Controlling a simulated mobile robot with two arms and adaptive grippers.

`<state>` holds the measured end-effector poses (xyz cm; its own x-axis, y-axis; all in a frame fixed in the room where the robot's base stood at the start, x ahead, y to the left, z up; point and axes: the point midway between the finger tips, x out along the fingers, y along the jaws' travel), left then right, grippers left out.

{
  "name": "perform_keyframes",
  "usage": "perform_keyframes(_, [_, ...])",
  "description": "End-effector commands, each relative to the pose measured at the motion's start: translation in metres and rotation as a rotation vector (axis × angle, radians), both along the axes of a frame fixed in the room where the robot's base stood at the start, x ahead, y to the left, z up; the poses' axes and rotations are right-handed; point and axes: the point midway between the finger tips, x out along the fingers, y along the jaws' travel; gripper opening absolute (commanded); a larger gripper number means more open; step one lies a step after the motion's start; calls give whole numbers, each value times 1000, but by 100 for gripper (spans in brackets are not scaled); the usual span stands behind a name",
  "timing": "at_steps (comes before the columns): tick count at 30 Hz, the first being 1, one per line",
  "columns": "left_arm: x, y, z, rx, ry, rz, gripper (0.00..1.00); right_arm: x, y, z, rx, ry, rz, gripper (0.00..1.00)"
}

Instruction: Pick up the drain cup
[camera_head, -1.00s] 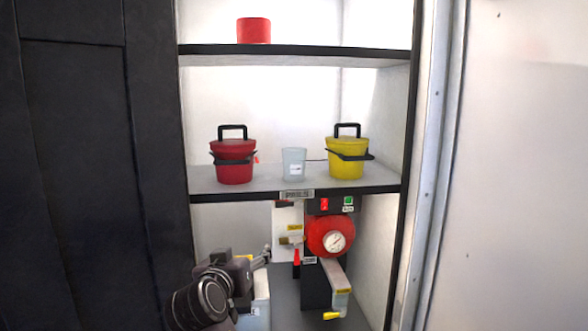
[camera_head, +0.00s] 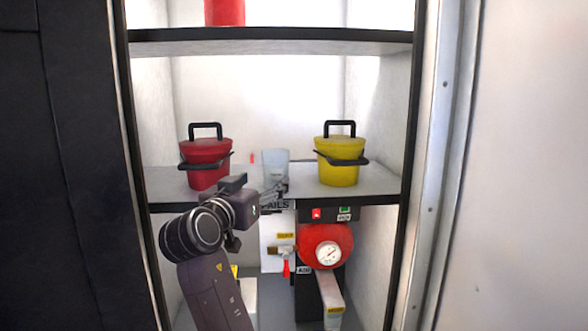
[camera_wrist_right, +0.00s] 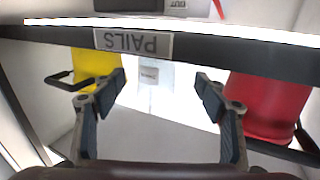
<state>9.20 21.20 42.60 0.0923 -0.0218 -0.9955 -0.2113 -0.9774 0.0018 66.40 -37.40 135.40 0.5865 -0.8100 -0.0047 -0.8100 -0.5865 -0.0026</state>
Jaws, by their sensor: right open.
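The drain cup (camera_head: 275,166) is a pale, translucent cup standing upright on the middle shelf between two pails. In the right wrist view, which is upside down, the pale cup with its small label (camera_wrist_right: 150,88) shows beyond and between my fingers. My right gripper (camera_head: 277,190) is at shelf height in front of the cup and hides its lower part. In the wrist view the right gripper (camera_wrist_right: 163,78) is open and empty, with a finger toward either side of the cup. I cannot tell the remaining distance. My left gripper is not in view.
A red pail (camera_head: 205,166) stands left of the cup and a yellow pail (camera_head: 341,163) right of it. The shelf edge carries a PAILS label (camera_wrist_right: 133,43). Below are a red gauge unit (camera_head: 326,246) and valves. An upper shelf (camera_head: 280,42) spans above.

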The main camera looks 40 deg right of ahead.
Motion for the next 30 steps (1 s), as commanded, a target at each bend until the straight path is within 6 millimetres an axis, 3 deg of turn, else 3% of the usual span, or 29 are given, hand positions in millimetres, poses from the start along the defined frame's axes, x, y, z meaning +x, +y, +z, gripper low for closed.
perform_keyframes(5, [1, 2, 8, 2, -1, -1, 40, 7, -10, 3, -3, 3, 1, 66])
perform_keyframes(15, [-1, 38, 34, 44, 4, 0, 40, 24, -42, 7, -2, 4, -1, 66])
perform_keyframes(22, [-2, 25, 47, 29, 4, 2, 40, 38, -64, 5, -1, 3, 0, 66])
perform_keyframes(30, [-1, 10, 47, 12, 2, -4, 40, 41, -67, 2, 1, 1, 2, 66])
